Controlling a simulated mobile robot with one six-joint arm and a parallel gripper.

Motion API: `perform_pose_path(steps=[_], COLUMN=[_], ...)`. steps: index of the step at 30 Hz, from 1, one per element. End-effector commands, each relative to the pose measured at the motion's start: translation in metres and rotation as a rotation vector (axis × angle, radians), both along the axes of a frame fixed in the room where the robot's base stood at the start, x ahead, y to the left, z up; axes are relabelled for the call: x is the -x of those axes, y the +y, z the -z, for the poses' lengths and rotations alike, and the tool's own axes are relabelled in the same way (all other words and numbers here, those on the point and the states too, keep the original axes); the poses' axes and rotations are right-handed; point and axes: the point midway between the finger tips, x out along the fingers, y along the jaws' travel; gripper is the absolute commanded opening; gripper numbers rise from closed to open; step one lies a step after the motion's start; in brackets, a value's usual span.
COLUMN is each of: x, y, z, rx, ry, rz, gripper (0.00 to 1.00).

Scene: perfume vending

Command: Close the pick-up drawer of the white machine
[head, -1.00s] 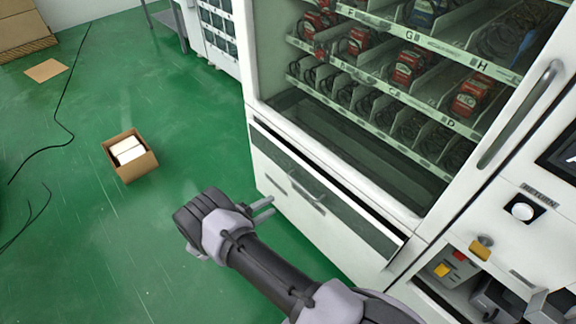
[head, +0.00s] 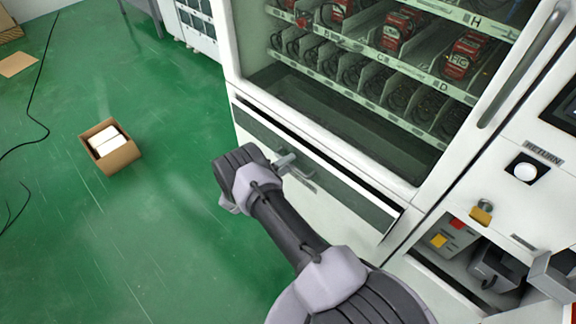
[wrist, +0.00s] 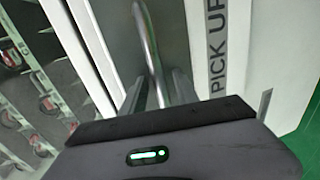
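The white machine's pick-up drawer (head: 345,212) is a wide white front panel with a dark strip along its top. A dark gap shows above its top edge, so it stands slightly open, tilted outward. Its metal bar handle (head: 304,181) is partly hidden behind my gripper (head: 286,161). In the wrist view the handle (wrist: 148,45) runs down toward my gripper (wrist: 160,92), beside the "PICK UP" lettering. The two fingers look apart, with the handle's near end between or just beyond them. Whether they touch it, I cannot tell.
The white machine (head: 410,190) has shelves of red boxes behind glass above the drawer. A coin and card recess (head: 465,255) lies to the right. An open cardboard box (head: 110,147) stands on the green floor at left, with a black cable beyond. The floor between is clear.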

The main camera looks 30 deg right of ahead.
Motion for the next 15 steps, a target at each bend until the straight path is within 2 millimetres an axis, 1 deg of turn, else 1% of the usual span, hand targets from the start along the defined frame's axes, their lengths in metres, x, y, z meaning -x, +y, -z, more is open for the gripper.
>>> perform_pose_path(steps=[8,9,11,12,14,15], x=[-0.0008,-0.0008,-0.0008,-0.0007,-0.0006,-0.0006], y=[-0.0022,-0.0021,-0.0021,-0.0022,-0.0021,-0.0021], z=[-0.0001,-0.0001,0.0,0.0,-0.0001,-0.0001], rx=[0.0,0.0,0.0,0.0,0.0,0.0], ry=[0.0,0.0,0.0,0.0,0.0,0.0], rz=[0.0,0.0,0.0,0.0,0.0,0.0], gripper=[0.36,0.32,0.2,0.13,0.01,0.0])
